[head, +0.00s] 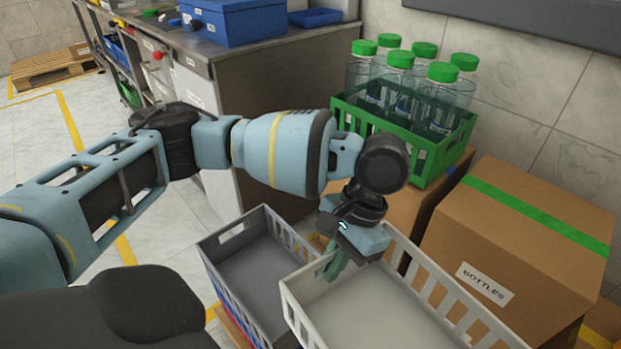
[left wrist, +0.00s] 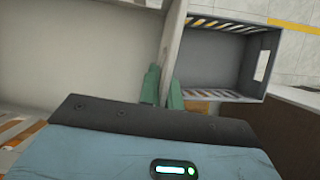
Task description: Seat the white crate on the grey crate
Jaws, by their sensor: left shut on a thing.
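The white crate (head: 372,306) is at the bottom right of the head view, open side up, and cut off by the frame edge. My left gripper (head: 333,263) is shut on its far left wall, with one green finger on each side of the wall. The left gripper (left wrist: 163,88) and the white crate (left wrist: 80,50) also show in the left wrist view. The grey crate (head: 252,264) stands just left of the white crate, empty. The white crate hides part of it. The grey crate also shows in the left wrist view (left wrist: 222,62). My right gripper is out of view.
Blue and red layers (head: 232,304) show below the grey crate. A cardboard box (head: 535,225) marked BOTTLES stands right of the white crate. A green crate (head: 428,160) of green-capped bottles is behind. A workbench (head: 255,100) with a blue box (head: 235,20) stands at the back.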

